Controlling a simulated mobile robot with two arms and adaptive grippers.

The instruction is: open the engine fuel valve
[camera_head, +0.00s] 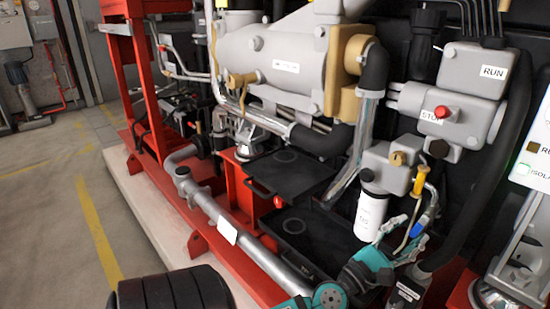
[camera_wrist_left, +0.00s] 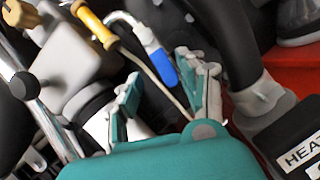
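A small lever with a blue grip (camera_head: 418,228) hangs below the grey filter head at the right; in the left wrist view the blue grip (camera_wrist_left: 163,67) lies at the end of a bent metal rod. A yellow handle (camera_head: 420,180) is just above it, and also shows in the left wrist view (camera_wrist_left: 95,27). No label tells which one is the fuel valve. My left gripper (camera_head: 408,236) is teal with grey fingers. It is open, with its fingers spread to either side of the blue grip; I cannot tell whether they touch it. My right gripper is not in view.
A white filter canister (camera_head: 371,212) stands close left of the gripper. A grey box with RUN and STOP labels and a red button (camera_head: 442,112) is above. Black hoses (camera_head: 480,180) run close on the right. The floor (camera_head: 50,210) at left is clear.

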